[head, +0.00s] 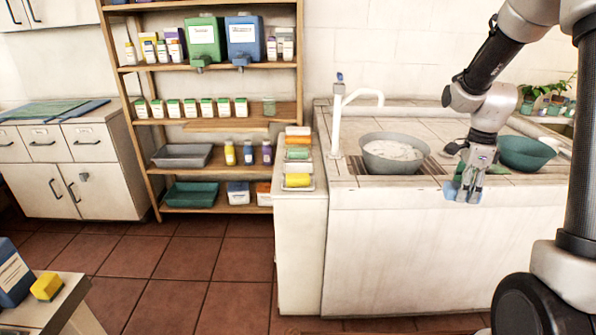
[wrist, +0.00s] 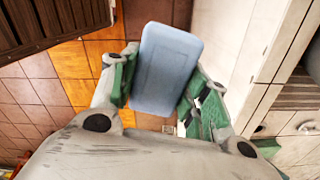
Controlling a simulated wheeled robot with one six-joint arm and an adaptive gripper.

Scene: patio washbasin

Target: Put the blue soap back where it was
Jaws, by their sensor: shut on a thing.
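The blue soap (wrist: 166,68) is a pale blue block with rounded corners. My gripper (wrist: 160,92) is shut on it, with a green-padded finger at each side. In the head view my gripper (head: 470,187) hangs in front of the basin counter's front edge; the soap (head: 476,190) shows only in part there, between the fingers. A row of soaps on pale dishes lies on the narrow counter left of the tap: orange (head: 298,130), green (head: 298,153) and yellow (head: 297,181). A pale dish area (head: 298,168) between green and yellow looks bare, but is small.
A grey bowl (head: 393,152) sits in the sink, beside the white tap (head: 340,125). A green bowl (head: 527,153) stands right of my gripper. Wooden shelves (head: 215,125) hold bottles and boxes. A yellow block (head: 46,286) lies on a bench. The tiled floor ahead is open.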

